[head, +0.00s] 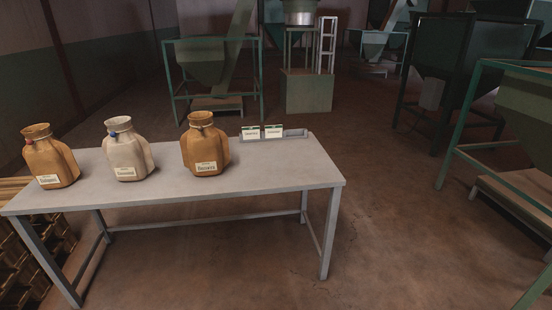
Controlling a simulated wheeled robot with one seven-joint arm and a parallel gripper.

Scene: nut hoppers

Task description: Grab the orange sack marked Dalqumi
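Three tied sacks stand upright in a row on a grey table (277,172) in the head view. The right sack (205,147) is orange-brown with a white label. The label print is too small to read surely, so I cannot tell which orange sack says Dalqumi. My gripper is not in view.
A shallow grey tray (295,134) with two small white cards lies at the table's back right. Stacked brown crates or baskets (58,238) stand under the table's left end. Green-framed hoppers stand behind and at right. The floor (400,240) right of the table is clear.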

